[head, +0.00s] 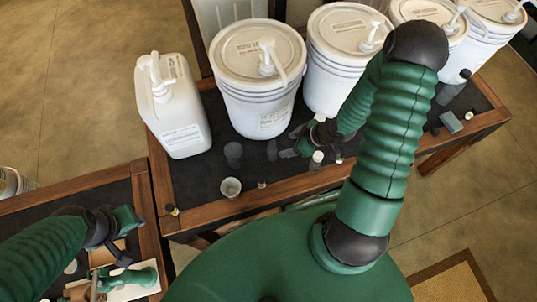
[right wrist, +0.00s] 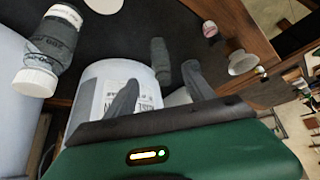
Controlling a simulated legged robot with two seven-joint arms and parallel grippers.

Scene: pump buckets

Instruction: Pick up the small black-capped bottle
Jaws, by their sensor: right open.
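A small bottle with a black cap and a yellowish body (head: 172,210) stands at the near left corner of the dark-topped table in the head view. A grey bottle with a dark cap (head: 452,90) lies or stands near the right end. My right gripper (head: 303,141) is open above the table, in front of the buckets and well right of the corner bottle. Its two dark fingers (right wrist: 160,92) show apart and empty in the right wrist view. My left gripper (head: 118,238) is over the other table at lower left; its jaw state is unclear.
White pump buckets (head: 257,95) and a white pump jug (head: 172,125) line the table's back. A clear cup (head: 230,187) stands near the front edge. A white-capped dark bottle (right wrist: 52,45) is left in the right wrist view.

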